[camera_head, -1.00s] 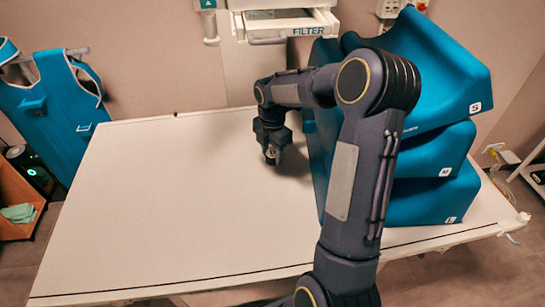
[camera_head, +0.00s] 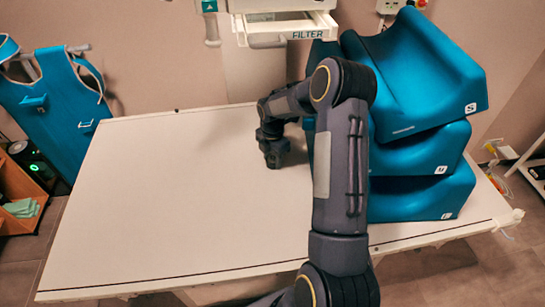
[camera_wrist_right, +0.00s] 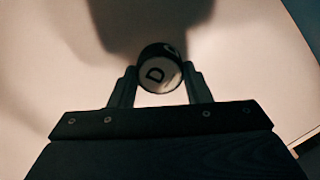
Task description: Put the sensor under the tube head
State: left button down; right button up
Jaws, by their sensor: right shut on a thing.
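My right gripper (camera_head: 273,163) is low over the white table, near its back edge and left of the blue wedges. In the right wrist view its two fingers (camera_wrist_right: 160,88) are shut on a small round sensor (camera_wrist_right: 157,72) with a dark rim and a pale face marked "D". In the head view I cannot make out the sensor; the gripper hides it. At the top is a white unit with a tray labelled "FILTER" (camera_head: 290,33), cut off by the picture edge; I cannot tell if it is the tube head. My left gripper is out of view.
The white table (camera_head: 180,215) is clear on its left and middle. Several stacked blue wedges (camera_head: 425,155) stand on its right, close to my right arm.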

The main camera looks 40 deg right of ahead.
jog(key=shift+f, duration=0.25)
jog(key=o, duration=1)
jog(key=shift+r, duration=0.1)
jog(key=shift+o, duration=0.2)
